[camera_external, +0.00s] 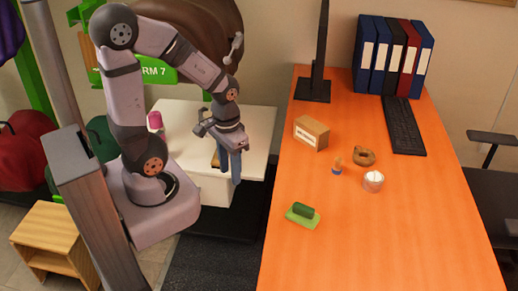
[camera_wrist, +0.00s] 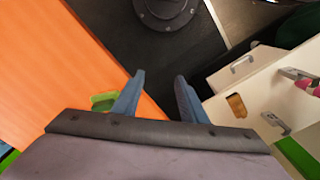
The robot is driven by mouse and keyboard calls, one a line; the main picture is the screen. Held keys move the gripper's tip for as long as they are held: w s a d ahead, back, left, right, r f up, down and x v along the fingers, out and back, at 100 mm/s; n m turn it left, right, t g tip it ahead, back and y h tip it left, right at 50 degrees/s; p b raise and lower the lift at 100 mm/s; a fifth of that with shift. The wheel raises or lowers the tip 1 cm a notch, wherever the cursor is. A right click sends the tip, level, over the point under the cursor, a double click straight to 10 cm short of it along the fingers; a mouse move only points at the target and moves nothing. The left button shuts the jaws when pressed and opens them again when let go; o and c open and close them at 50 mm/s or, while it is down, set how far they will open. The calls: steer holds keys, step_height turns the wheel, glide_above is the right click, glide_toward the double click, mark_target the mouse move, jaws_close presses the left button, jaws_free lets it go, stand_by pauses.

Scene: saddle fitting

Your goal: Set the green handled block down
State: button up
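The green handled block (camera_external: 303,215) rests on the orange table near its left front side, a light green base with a darker green grip on top. It also shows in the wrist view (camera_wrist: 104,101), just left of the left finger and well below it. My gripper (camera_external: 231,180) hangs fingers down left of the table, by the edge of the white cabinet, apart from the block. In the wrist view my gripper's blue fingers (camera_wrist: 160,76) stand apart with nothing between them, so it is open and empty.
On the orange table (camera_external: 350,240) are a cardboard box (camera_external: 311,133), a brown ring-shaped thing (camera_external: 364,156), a small orange-and-blue item (camera_external: 338,166), a cup with white contents (camera_external: 373,181), a keyboard (camera_external: 404,125) and binders (camera_external: 393,57). The table's front is clear. A white cabinet (camera_external: 255,130) stands left.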

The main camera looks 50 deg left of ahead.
steer(key=shift+s+d, duration=0.1)
steer(key=shift+d, duration=0.1)
steer(key=c, duration=0.9)
steer(key=shift+s+d+f+m+g+b, duration=0.25)
steer(key=shift+s+d+f+m, duration=0.1)
steer(key=shift+d+f, duration=0.2)
steer(key=shift+s+d+f+m+g+b, duration=0.15)
steer(key=shift+s+d+f+m+b, duration=0.15)
steer(key=shift+d+f, duration=0.25)
jaws_close()
steer(key=m, duration=0.2)
glide_above(287, 214)
steer(key=s+a, duration=0.1)
steer(key=s, duration=0.3)
steer(key=shift+t, duration=0.4)
steer(key=f, duration=1)
steer(key=shift+a+f, duration=0.1)
steer(key=shift+a, duration=0.15)
steer(key=w, duration=0.1)
steer(key=w+d+p, duration=0.1)
steer(key=shift+w, duration=0.35)
steer(key=shift+w+d, duration=0.15)
steer(key=shift+w, duration=0.4)
steer(key=shift+w, duration=0.1)
